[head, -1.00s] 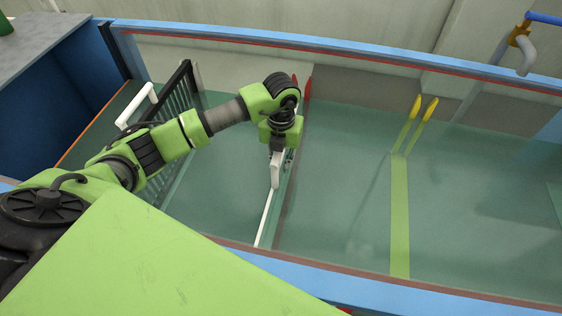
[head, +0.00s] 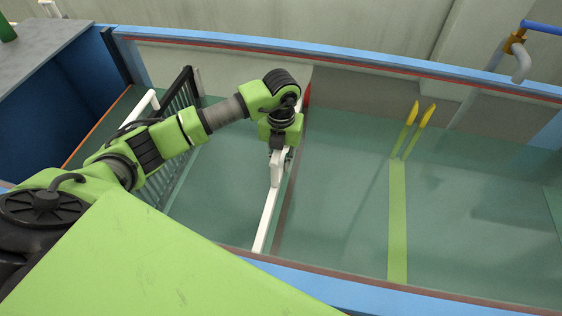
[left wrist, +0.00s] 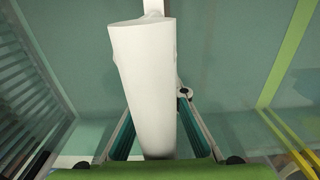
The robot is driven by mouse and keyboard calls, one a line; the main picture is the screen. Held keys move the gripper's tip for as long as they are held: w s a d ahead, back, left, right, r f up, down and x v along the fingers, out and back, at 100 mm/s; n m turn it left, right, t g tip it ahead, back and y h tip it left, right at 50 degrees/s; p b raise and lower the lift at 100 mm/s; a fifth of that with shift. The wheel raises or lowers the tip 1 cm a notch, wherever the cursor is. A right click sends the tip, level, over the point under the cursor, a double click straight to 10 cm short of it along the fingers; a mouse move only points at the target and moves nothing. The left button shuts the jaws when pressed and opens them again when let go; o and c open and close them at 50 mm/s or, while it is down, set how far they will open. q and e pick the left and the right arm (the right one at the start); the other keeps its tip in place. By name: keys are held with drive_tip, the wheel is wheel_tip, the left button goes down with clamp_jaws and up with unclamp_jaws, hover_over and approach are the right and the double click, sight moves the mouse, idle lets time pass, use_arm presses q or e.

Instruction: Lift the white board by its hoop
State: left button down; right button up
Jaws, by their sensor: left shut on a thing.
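The white board (head: 267,222) stands across the glass flume, and its top edge shows as a white strip running toward the near wall. Its white hoop (head: 276,172) rises from that edge below my left gripper (head: 281,156). The gripper is shut on the hoop. In the left wrist view the hoop (left wrist: 146,80) fills the middle, between the two fingers (left wrist: 155,135). A short piece of the board's edge (left wrist: 153,7) shows beyond it. Most of the board's face and its far part are hidden by the gripper and the view angle.
A dark slatted rack (head: 180,100) and a white handle (head: 141,106) are to the left. A yellow-green board (head: 397,220) with two yellow prongs stands to the right. Blue rails (head: 340,59) edge the flume. A blue pipe with a tap (head: 521,50) is at the far right.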

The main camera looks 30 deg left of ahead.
use_arm(q)
drive_tip(key=shift+w+r+p, duration=0.1)
drive_tip(key=shift+r+p, duration=0.9)
drive_tip(key=shift+r, duration=0.75)
drive_tip(key=shift+r+p, duration=1.55)
drive_tip(key=shift+r, duration=0.9)
drive_tip(key=shift+r+p, duration=1.05)
drive_tip(key=shift+r, duration=0.4)
drive_tip(key=shift+r+p, duration=2.45)
drive_tip(key=shift+r, duration=1.6)
